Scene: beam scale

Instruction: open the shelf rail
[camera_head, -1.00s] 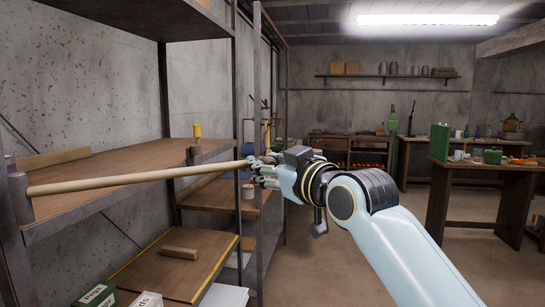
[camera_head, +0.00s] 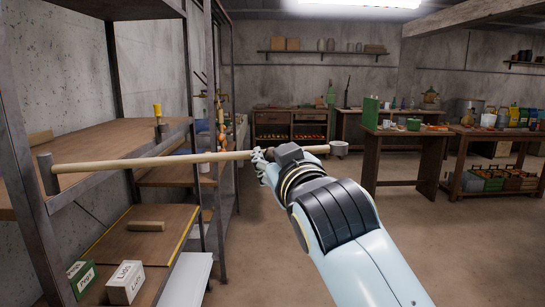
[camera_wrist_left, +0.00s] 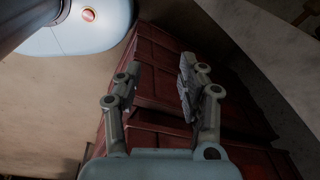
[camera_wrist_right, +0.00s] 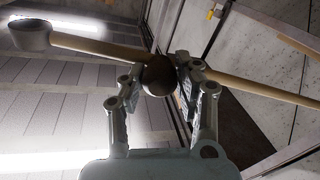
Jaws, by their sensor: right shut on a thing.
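The shelf rail is a long pale wooden rod (camera_head: 155,160) in the head view. Its left end meets a dark grey cylinder (camera_head: 47,173) at the front post of the shelf. My right gripper is shut on the rail. In the right wrist view a dark round knob (camera_wrist_right: 158,76) shows between the fingers, and the rod (camera_wrist_right: 95,46) reaches out on both sides. My left gripper (camera_wrist_left: 155,92) is open and empty in the left wrist view.
The shelf (camera_head: 120,143) stands at the left, with a yellow-topped item (camera_head: 157,112) and, lower down, small boxes (camera_head: 125,282). Workbenches (camera_head: 405,135) stand at the back right. The floor between is clear. A red wooden chest (camera_wrist_left: 155,60) lies behind my left gripper.

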